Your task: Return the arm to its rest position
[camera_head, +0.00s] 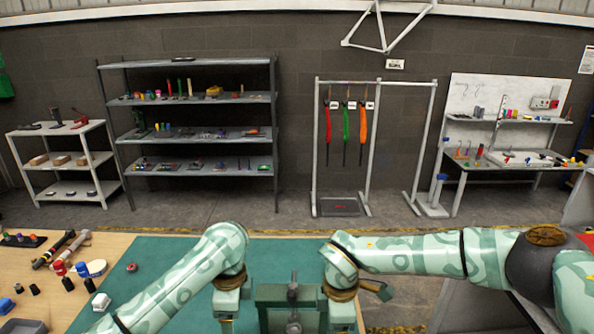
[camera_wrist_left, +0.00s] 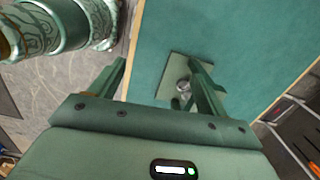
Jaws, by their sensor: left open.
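My left arm comes in from the left in the head view and bends down at the wrist. Its gripper (camera_head: 226,308) points down over the teal mat, cut off by the bottom edge. In the left wrist view the left gripper (camera_wrist_left: 158,64) has its two fingers wide apart with nothing held between them. My right arm comes in from the right, and its gripper (camera_head: 341,312) hangs down at the lower middle. Its fingertips are out of frame, so its opening cannot be told.
A green vise-like fixture (camera_head: 291,296) stands between the grippers. The teal mat (camera_head: 160,252) lies on a wooden table (camera_head: 30,283) with small bottles, caps and tools at left. A rack with hanging straps (camera_head: 345,135) and shelves (camera_head: 200,140) stand along the wall.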

